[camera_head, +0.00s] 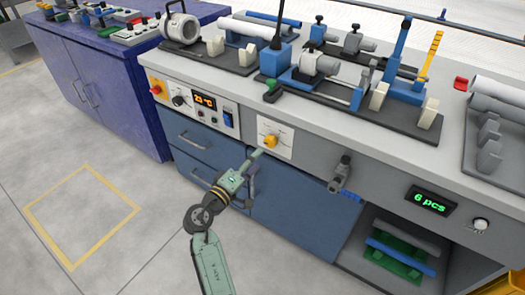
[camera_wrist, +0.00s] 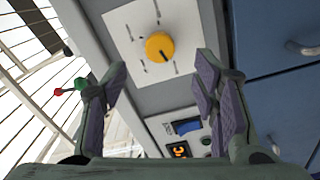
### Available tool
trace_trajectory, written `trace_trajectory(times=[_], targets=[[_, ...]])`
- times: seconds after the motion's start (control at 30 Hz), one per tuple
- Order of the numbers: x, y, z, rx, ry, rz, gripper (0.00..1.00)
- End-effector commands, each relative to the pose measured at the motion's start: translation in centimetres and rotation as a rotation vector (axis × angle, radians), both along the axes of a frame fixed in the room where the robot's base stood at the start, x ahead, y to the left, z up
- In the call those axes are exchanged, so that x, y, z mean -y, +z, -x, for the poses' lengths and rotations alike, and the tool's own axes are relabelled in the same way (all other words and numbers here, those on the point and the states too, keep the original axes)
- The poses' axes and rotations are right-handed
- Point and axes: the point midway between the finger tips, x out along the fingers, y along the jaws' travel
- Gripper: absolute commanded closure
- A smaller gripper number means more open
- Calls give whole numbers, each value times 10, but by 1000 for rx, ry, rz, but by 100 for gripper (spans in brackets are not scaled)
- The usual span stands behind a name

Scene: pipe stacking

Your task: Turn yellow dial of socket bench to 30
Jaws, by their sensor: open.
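The yellow dial (camera_head: 270,141) sits on a white plate (camera_head: 276,137) on the front panel of the bench (camera_head: 310,150). In the wrist view the yellow dial (camera_wrist: 160,46) shows a dark pointer line and a ring of tick marks on the plate around it; the numbers are too small to read. My gripper (camera_head: 256,155) is just in front of the panel, close to the dial and slightly below left of it. In the wrist view my gripper (camera_wrist: 160,75) is open and empty. The dial shows between and beyond the fingertips, apart from both.
A control panel with an orange display (camera_head: 204,100) and a red button (camera_head: 156,89) is left of the dial. A grey tap-like fitting (camera_head: 341,173) sticks out to the right. Blue drawers (camera_head: 200,142) with handles lie below. Pipe fixtures (camera_head: 318,68) crowd the bench top. The floor at left is clear.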

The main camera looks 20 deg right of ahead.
Motion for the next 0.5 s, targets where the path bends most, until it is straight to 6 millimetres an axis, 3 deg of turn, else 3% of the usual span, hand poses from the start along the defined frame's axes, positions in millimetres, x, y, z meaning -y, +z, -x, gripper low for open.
trace_trajectory(times=[0.2, 0.5], targets=[[-24, -1, 18, 0, 1, 0, 46], [-28, 0, 22, 1, 0, -1, 46]])
